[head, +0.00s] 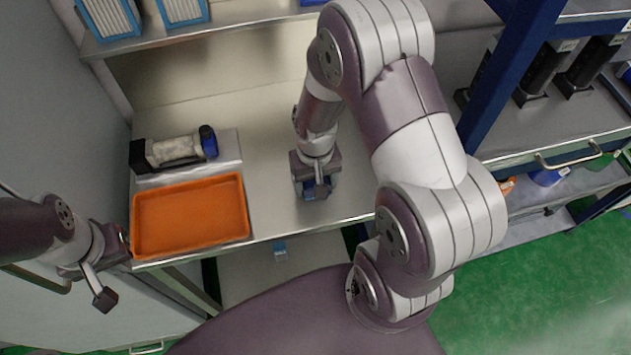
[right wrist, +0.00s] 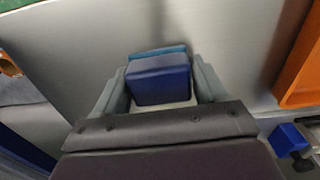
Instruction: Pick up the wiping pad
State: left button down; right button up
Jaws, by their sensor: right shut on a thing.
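The wiping pad (right wrist: 160,78) is a blue block with a teal layer at its far edge. In the right wrist view it sits between the two grey fingers of my right gripper (right wrist: 162,88), which is shut on it. In the head view my right gripper (head: 316,188) is over the front part of the steel worktop, with the pad mostly hidden beneath it. I cannot tell whether the pad touches the worktop. My left gripper (head: 112,270) is at the left, beside the front left corner of the orange tray, with its fingers apart and empty.
The orange tray (head: 190,216) lies on the worktop (head: 265,150) at the left. Behind it, a pale cylinder with a blue end (head: 178,149) rests on a metal plate. A blue post (head: 505,80) stands at the right. The worktop between tray and right gripper is clear.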

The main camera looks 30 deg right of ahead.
jog(key=r, duration=0.4)
jog(key=shift+s+d, duration=0.35)
jog(key=shift+s, duration=0.05)
jog(key=s+d+r, duration=0.6)
jog(key=s, duration=0.2)
jog(key=shift+s+d+r, duration=0.15)
jog(key=shift+s+r, duration=0.05)
jog(key=shift+s, duration=0.1)
jog(key=shift+o, duration=0.7)
